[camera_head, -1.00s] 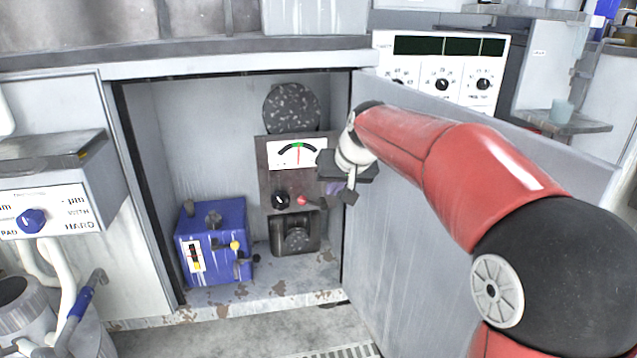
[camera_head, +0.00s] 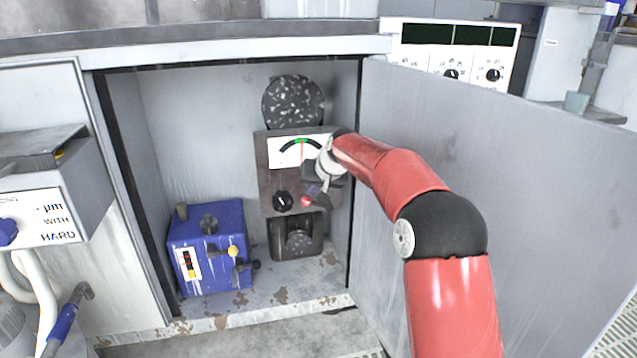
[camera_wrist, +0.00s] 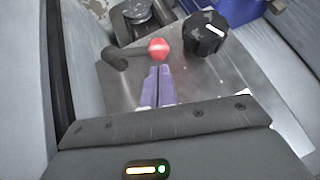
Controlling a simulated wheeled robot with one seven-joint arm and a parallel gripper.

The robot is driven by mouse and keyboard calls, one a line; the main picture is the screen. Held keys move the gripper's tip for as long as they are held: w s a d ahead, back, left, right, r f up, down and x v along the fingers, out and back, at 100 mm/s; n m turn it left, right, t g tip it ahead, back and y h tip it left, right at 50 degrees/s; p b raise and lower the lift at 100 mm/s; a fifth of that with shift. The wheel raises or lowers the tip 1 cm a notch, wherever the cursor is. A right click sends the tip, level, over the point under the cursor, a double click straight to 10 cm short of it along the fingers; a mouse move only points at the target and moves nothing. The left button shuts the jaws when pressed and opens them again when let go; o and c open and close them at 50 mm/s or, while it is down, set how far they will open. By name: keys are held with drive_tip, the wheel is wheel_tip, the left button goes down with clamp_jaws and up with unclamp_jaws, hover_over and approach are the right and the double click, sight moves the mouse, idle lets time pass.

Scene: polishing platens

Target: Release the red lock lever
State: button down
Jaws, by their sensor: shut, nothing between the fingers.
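The red knob of the lock lever (camera_head: 306,201) is on the lower right of a dark gauge panel (camera_head: 266,180) inside the open cabinet. In the wrist view the red ball (camera_wrist: 157,48) sits at the end of a dark lever arm (camera_wrist: 122,58). My gripper (camera_head: 314,196) is at the panel's front, partly hidden by my wrist in the head view. In the wrist view its two purple fingers (camera_wrist: 158,72) are shut and empty, with their tips just short of the red ball. I cannot tell whether they touch it.
A black knob (camera_head: 282,201) is left of the lever. A blue box (camera_head: 208,250) with small levers stands on the cabinet floor at left. The cabinet door (camera_head: 480,180) stands open on the right, beside my arm. A speckled disc (camera_head: 293,102) is above the gauge.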

sight(304, 198)
drive_tip(key=shift+w+a+f, duration=0.2)
drive_tip(key=shift+w+f, duration=0.1)
drive_tip(key=shift+f, duration=0.15)
drive_tip(key=shift+s+a+f+h+p, duration=0.15)
drive_tip(key=shift+a+h+p, duration=0.3)
drive_tip(key=shift+h+p, duration=0.1)
drive_tip(key=shift+a+f+n, duration=0.2)
drive_tip(key=shift+n, duration=0.1)
drive_tip(key=shift+s+a+f, duration=0.1)
drive_tip(key=shift+a+f, duration=0.05)
drive_tip(key=shift+f, duration=0.3)
drive_tip(key=shift+r, duration=0.1)
